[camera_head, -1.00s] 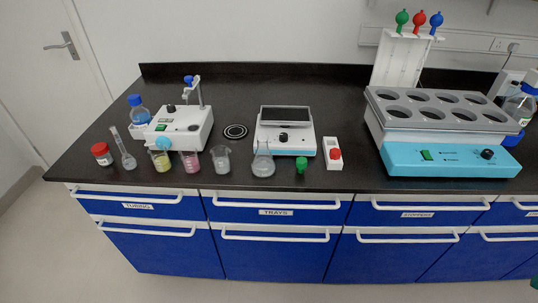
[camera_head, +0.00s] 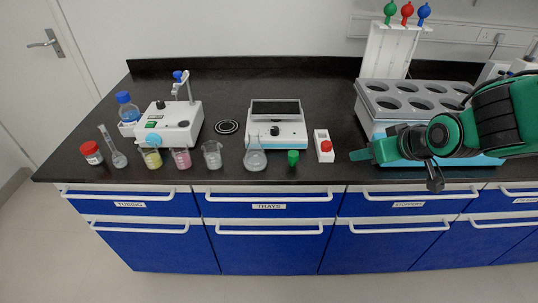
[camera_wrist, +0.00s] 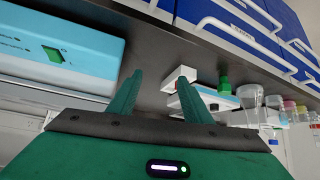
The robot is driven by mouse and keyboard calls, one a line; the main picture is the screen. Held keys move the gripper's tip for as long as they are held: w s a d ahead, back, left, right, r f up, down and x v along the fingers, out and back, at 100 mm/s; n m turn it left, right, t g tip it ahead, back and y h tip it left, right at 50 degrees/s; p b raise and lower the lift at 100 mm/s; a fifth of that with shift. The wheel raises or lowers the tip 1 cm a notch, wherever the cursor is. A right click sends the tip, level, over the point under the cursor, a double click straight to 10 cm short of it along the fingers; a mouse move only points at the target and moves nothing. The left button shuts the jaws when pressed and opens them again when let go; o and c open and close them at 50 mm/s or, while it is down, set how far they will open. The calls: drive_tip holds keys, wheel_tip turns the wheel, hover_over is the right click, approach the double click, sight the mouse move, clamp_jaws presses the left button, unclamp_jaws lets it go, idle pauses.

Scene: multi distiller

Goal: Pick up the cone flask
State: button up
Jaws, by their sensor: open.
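The cone flask (camera_head: 255,156) is clear glass and stands upright near the front edge of the black bench, in front of the balance. It also shows in the wrist view (camera_wrist: 250,97), beyond the right finger. My gripper (camera_head: 362,155) is at the right in the head view, in front of the blue-based heater, well to the right of the flask. In the wrist view my gripper's two green fingers (camera_wrist: 163,95) are spread apart with nothing between them.
A green stopper (camera_head: 293,157) and a white box with a red knob (camera_head: 324,147) stand between flask and gripper. Several beakers, such as the clear one (camera_head: 212,155), stand left of the flask. A balance (camera_head: 277,128) stands behind it. The multi-well heater (camera_head: 372,98) is at right.

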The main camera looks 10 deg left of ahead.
sight(257, 141)
drive_tip(key=a+n+y, duration=0.1)
drive_tip(key=a, duration=0.3)
drive_tip(key=a+n+y, duration=0.1)
drive_tip(key=a, duration=0.4)
drive_tip(key=s+a+y, duration=0.1)
drive_tip(key=a, duration=0.3)
drive_tip(key=shift+a+r+n, duration=0.15)
drive_tip(key=shift+a+n, duration=0.2)
drive_tip(key=shift+n, duration=0.05)
drive_tip(key=s+a+y, duration=0.1)
drive_tip(key=a, duration=0.2)
drive_tip(key=s+a+r+n+y, duration=0.1)
drive_tip(key=a, duration=0.3)
drive_tip(key=s+a+y, duration=0.1)
drive_tip(key=a, duration=0.3)
drive_tip(key=shift+s+r+n+t+y, duration=0.2)
drive_tip(key=shift+s+n+t+y, duration=0.1)
drive_tip(key=shift+s+n+y, duration=0.1)
drive_tip(key=x, duration=0.4)
drive_tip(key=shift+a, duration=0.1)
drive_tip(key=shift+x, duration=3.3)
drive_tip(key=shift+r, duration=0.1)
clamp_jaws()
